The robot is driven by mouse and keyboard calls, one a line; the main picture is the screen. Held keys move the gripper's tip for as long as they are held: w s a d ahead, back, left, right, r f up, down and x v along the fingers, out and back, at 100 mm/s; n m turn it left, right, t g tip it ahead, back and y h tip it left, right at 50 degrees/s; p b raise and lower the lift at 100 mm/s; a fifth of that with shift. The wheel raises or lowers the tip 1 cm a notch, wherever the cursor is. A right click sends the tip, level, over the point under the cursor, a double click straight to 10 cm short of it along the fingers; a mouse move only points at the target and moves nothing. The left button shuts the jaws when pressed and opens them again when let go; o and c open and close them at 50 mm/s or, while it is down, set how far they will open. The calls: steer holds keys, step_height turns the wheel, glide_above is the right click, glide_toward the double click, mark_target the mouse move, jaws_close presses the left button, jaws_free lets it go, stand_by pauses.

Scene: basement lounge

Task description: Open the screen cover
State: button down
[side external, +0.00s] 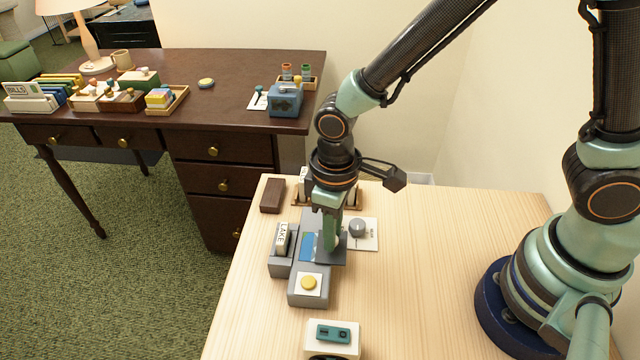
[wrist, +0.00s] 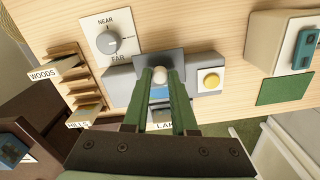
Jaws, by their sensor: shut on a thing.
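A grey console (side external: 311,279) sits on the light wood table. Its dark grey screen cover (side external: 332,256) sticks out past the console's right side; in the wrist view the cover (wrist: 158,59) reaches beyond the console's upper edge. Part of a blue screen (side external: 308,246) shows beside the cover; it also shows in the wrist view (wrist: 158,93), between my fingers. My gripper (side external: 332,243) points down at the cover. In the wrist view my gripper (wrist: 160,80) is shut on the cover's pale round knob (wrist: 160,75).
A yellow button (side external: 309,283) is at the console's near end. A LAKE card (side external: 281,236) stands in a holder at its left. A NEAR/FAR dial (side external: 358,229) lies close on the right, and a card rack (wrist: 78,80) stands behind.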

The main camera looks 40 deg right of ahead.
mark_target(343, 246)
steer(key=shift+s+d+r, duration=0.1)
steer(key=shift+s+d, duration=0.45)
steer(key=shift+d, duration=0.1)
steer(key=c, duration=0.7)
jaws_free()
step_height(343, 246, up, 12)
steer(key=shift+d, duration=0.1)
